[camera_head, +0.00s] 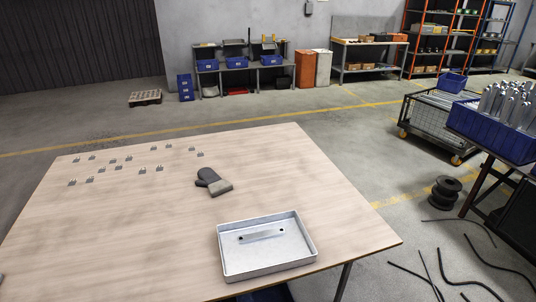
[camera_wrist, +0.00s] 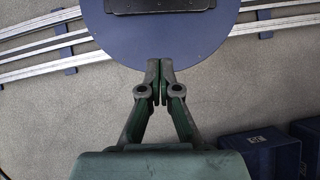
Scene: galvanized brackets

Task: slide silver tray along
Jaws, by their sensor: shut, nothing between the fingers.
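The silver tray (camera_head: 231,262) lies near the front right edge of the wooden table in the head view. It is shallow with raised walls. A flat metal bracket (camera_head: 261,237) with two dark holes lies inside it. My gripper (camera_wrist: 159,68) shows only in the wrist view. Its fingertips are together and hold nothing. It is away from the tray, which is not in the wrist view. Under the fingertips is a round blue surface (camera_wrist: 205,40) above a grey floor.
A dark oven mitt (camera_head: 213,182) lies on the table (camera_head: 110,215) behind the tray. Several small metal brackets (camera_head: 128,158) stand in rows at the back left. The table is clear left of the tray. A blue bin (camera_head: 495,130) of metal parts stands at the right.

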